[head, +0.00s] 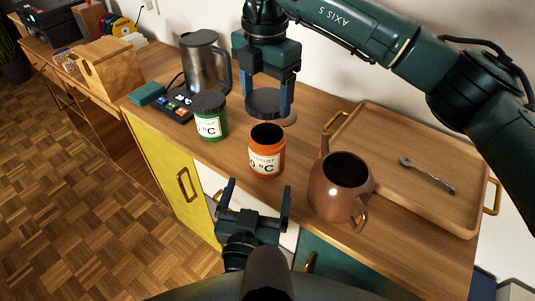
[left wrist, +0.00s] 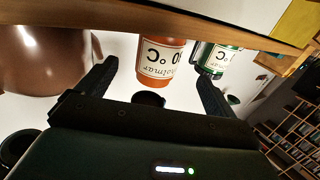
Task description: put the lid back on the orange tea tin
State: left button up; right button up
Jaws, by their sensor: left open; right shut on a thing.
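The orange tea tin (head: 267,151) stands upright and open on the counter, its dark inside showing. It also shows upside down in the left wrist view (left wrist: 163,62), between the fingers. My right gripper (head: 268,95) is shut on the dark round lid (head: 264,103) and holds it above and slightly behind the tin, apart from it. My left gripper (head: 257,201) is open and empty in front of the tin, near the counter's front edge. In the left wrist view, its fingers (left wrist: 155,82) stand apart.
A green tin (head: 211,117) with a dark lid stands left of the orange tin. A brown teapot (head: 341,188) stands close at its right. A wooden tray (head: 385,185) with a spoon (head: 427,176) lies farther right. A metal kettle (head: 203,62) stands behind the green tin.

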aim_at(270, 143)
pick_arm(q)
jog(key=w, duration=0.3)
jog(key=w+d, duration=0.1)
jog(key=w, duration=0.3)
jog(key=w+d, duration=0.1)
jog(key=w, duration=0.2)
jog(key=shift+w, duration=0.25)
jog(key=shift+c, duration=0.5)
jog(key=c, duration=1.4)
jog(key=shift+o, duration=0.2)
pick_arm(e)
jog(key=shift+f, duration=2.5)
